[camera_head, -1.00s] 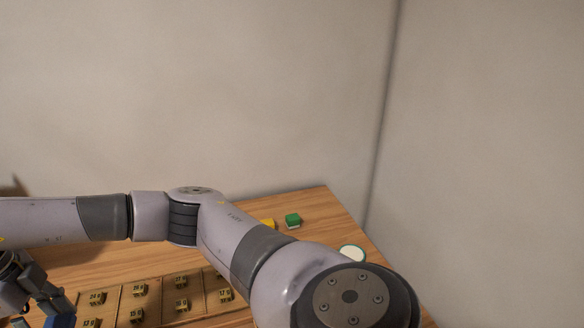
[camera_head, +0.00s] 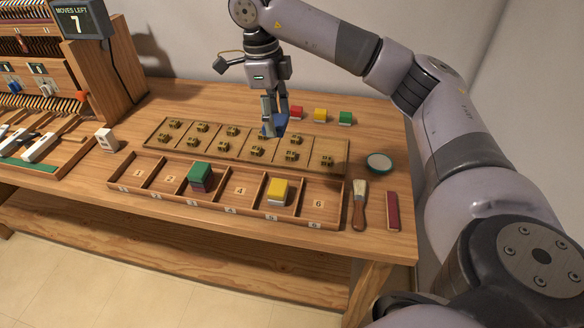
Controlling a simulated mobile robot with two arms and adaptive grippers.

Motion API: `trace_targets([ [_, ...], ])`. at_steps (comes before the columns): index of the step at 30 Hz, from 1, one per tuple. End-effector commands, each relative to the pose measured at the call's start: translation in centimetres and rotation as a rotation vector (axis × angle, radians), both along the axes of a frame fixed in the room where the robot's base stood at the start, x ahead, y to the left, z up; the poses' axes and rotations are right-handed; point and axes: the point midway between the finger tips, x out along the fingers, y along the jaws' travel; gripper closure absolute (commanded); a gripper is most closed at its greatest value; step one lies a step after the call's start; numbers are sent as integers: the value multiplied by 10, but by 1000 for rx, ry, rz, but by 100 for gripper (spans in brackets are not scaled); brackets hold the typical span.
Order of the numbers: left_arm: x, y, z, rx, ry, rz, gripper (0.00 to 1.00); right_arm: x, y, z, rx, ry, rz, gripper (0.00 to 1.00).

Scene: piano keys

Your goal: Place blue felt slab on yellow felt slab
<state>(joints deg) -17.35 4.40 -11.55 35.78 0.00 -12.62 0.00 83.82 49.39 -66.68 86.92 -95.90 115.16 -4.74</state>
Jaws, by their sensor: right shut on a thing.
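A blue felt slab (camera_head: 274,127) is held between the fingers of my right gripper (camera_head: 274,115), above the tray of brass weights. The yellow felt slab (camera_head: 279,186) lies on top of a pale block in compartment 5 of the front wooden tray, nearer the front than my gripper. Another yellow block (camera_head: 320,115) sits at the back of the table, between a red and a green one. My left gripper is not in view.
The front tray (camera_head: 126,193) has numbered compartments. A green-topped stack (camera_head: 201,174) stands in compartment 3. The weights tray (camera_head: 340,150) lies behind it. A round dish (camera_head: 378,162), brush (camera_head: 360,205) and red bar (camera_head: 393,211) are at right. A piano mechanism (camera_head: 40,100) stands at left.

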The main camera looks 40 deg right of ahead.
Motion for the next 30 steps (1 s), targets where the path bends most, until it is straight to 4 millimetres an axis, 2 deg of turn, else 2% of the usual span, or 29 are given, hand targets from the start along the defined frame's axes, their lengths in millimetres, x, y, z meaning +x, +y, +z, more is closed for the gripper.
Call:
trace_targets([
  [1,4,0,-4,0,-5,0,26,-1,1,-14,1,7,2,64],
  [6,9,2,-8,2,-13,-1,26,-2,0,-57,1,10,0,64],
  [15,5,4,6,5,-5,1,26,-1,0,-127,-1,6,0,64],
  [18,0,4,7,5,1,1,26,-1,0,-141,0,4,0,64],
  [25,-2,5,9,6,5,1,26,-1,0,-157,-1,4,-1,64],
  [30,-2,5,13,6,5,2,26,-1,0,-183,0,5,-1,64],
])
